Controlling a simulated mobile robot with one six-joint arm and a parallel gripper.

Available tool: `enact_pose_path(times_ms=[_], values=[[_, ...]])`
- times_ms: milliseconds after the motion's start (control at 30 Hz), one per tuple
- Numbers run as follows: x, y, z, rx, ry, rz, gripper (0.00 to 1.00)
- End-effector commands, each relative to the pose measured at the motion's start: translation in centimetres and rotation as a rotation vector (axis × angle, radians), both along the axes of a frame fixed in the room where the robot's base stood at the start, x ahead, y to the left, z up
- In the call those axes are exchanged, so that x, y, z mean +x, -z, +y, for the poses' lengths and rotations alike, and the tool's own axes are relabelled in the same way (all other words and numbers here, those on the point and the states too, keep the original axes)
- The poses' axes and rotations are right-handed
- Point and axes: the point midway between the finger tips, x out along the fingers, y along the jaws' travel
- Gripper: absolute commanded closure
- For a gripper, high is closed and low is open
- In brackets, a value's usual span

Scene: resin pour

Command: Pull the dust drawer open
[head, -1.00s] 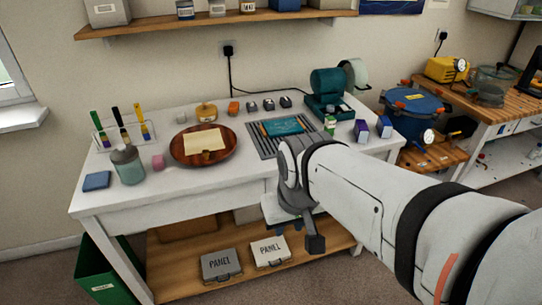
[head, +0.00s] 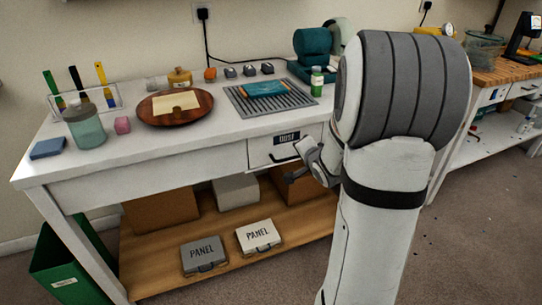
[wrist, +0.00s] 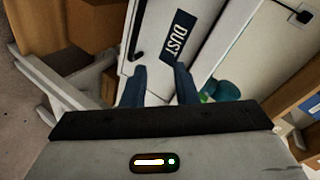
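The dust drawer (head: 262,153) is a white front under the worktop, with a black DUST label and a dark handle (head: 284,158). It looks closed in the head view. In the wrist view the drawer front (wrist: 155,62) is tilted, with the label at the top and the black handle (wrist: 138,45) left of it. My gripper (wrist: 159,75) is open, its two dark fingers apart with nothing between them. It faces the drawer front, and the handle lies just beyond the left fingertip. In the head view my arm hides the drawer's right end.
The white workbench (head: 200,158) holds a wooden plate (head: 150,118), a slatted rack (head: 245,107) and a teal jar (head: 85,130). Below, a wooden shelf (head: 220,265) carries boxes and two PANEL cases. A green bin (head: 62,262) stands at the left. Floor in front is clear.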

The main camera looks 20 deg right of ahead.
Motion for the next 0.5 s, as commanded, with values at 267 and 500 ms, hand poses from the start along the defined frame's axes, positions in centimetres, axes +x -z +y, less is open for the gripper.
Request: enact_pose_path(times_ms=[267, 500], values=[[1.7, 7.5, -2.5, 0.378, 0.010, -0.228, 0.73], [3.3, 8.2, -2.5, 0.444, -0.003, -0.262, 0.73]])
